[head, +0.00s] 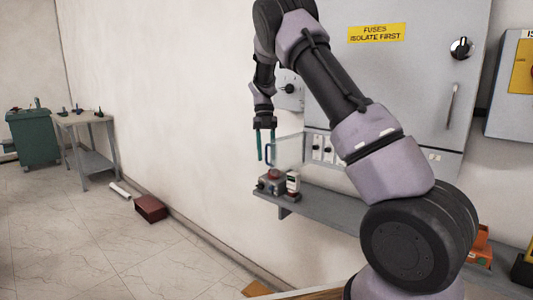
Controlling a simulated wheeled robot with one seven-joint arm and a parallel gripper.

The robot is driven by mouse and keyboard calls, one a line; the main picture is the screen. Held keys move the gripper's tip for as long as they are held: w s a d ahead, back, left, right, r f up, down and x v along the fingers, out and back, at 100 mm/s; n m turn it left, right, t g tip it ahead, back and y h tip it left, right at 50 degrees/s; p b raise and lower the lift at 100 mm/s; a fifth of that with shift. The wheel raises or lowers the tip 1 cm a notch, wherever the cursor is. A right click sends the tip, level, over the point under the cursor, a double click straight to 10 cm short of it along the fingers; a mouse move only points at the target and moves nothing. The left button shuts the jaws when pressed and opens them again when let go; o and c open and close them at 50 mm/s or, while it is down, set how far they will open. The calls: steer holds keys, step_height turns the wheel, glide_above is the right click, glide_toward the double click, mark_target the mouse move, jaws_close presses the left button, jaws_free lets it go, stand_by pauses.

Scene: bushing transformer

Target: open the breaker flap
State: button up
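The breaker flap (289,151) is a clear panel on the left side of the row of white breakers (317,148). It stands out from the wall at an angle, and the breakers beside it look uncovered. A dark blue handle (268,154) is at its left, outer edge. My gripper (265,145) points down at that edge, with its two teal fingers apart. The handle is close to the fingertips; I cannot tell whether they touch it. My arm hides the right part of the breaker row.
A grey shelf (330,206) below holds a grey box with a red button (271,180) and a small white-and-dark device (293,184). A grey cabinet (405,75) and a dial box (289,90) are on the wall. Open floor lies left, with a dark red box (150,208).

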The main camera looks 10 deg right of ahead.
steer(key=shift+r, duration=0.1)
steer(key=v, duration=1)
steer(key=shift+w+r, duration=0.25)
steer(key=s+d+r+n+t+y, duration=0.1)
steer(key=s+d+r+n+t, duration=0.25)
steer(key=s+r+n, duration=0.35)
steer(key=s+d+r+n+t+y, duration=0.2)
steer(key=s+d+r+n, duration=0.25)
steer(key=s+n, duration=0.5)
steer(key=s+f+n+t, duration=0.1)
steer(key=s+n+t, duration=0.2)
steer(key=s+n, duration=0.5)
steer(key=s+a+f+n+t+h, duration=0.1)
steer(key=s+f+n+t, duration=0.1)
steer(key=s+n, duration=0.5)
steer(key=s+t, duration=0.1)
steer(key=s, duration=0.2)
steer(key=shift+n, duration=0.35)
